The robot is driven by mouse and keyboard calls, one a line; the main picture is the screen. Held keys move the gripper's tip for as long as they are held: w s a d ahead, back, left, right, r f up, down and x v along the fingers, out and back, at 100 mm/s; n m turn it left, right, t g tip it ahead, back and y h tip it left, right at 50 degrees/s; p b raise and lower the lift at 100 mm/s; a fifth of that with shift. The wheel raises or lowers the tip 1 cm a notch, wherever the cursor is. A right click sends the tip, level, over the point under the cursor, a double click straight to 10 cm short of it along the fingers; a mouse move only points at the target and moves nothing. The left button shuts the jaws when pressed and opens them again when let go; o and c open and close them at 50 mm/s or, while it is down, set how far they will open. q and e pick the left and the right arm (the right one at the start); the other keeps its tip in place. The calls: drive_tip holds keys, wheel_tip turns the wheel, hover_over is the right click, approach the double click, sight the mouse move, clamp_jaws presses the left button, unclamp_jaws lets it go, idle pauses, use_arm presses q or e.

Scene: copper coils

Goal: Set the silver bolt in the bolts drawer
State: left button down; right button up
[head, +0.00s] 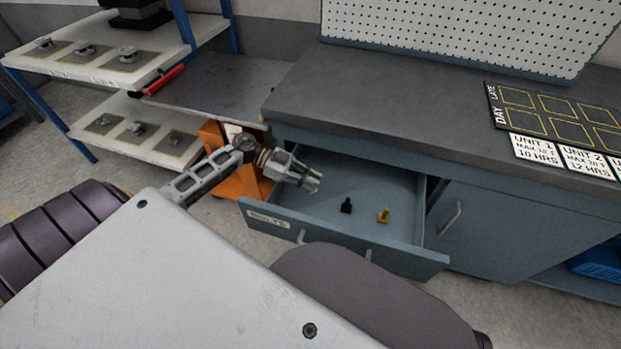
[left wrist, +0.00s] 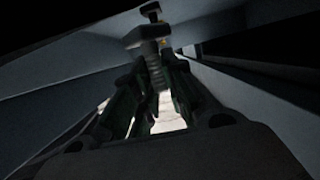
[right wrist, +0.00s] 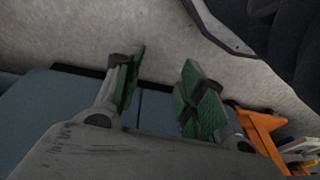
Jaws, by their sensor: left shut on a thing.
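The silver bolt (left wrist: 153,52) is held between the fingertips of my left gripper (head: 308,181). In the head view the bolt is small and hard to separate from the fingertips. My left gripper is shut on it, over the left part of the open drawer (head: 270,222), whose front carries a label. A black bolt (head: 346,205) and a yellow bolt (head: 383,215) stand on the drawer floor to the right of the gripper. My right gripper (right wrist: 160,85) is open and empty in the right wrist view. It is not visible in the head view.
A grey worktop (head: 400,105) overhangs the back of the drawer. A closed cabinet door (head: 500,225) is to the right. A shelf rack (head: 100,65) with small parts and an orange object (head: 245,183) stand at the left. The drawer's right part has free floor.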

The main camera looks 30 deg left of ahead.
use_arm(q)
drive_tip(key=shift+f, duration=0.3)
use_arm(e)
drive_tip(key=shift+w+r, duration=0.2)
drive_tip(key=shift+w, duration=0.3)
use_arm(q)
drive_tip(key=c, duration=1.5)
unclamp_jaws()
use_arm(e)
drive_tip(key=shift+s+f, duration=0.3)
drive_tip(key=shift+s, duration=0.25)
use_arm(q)
drive_tip(key=shift+r, duration=0.15)
drive_tip(key=shift+r, duration=0.25)
drive_tip(key=shift+a+r, duration=0.2)
drive_tip(key=p+v, duration=0.2)
drive_tip(key=v, duration=0.9)
drive_tip(key=shift+a+r, duration=0.15)
drive_tip(key=shift+a, duration=0.15)
use_arm(e)
drive_tip(key=shift+s+d+f, duration=0.1)
drive_tip(key=shift+d+f, duration=0.05)
drive_tip(key=shift+f, duration=0.45)
drive_tip(key=shift+s+d+f, duration=0.1)
drive_tip(key=shift+d+f, duration=0.05)
drive_tip(key=shift+f, duration=0.4)
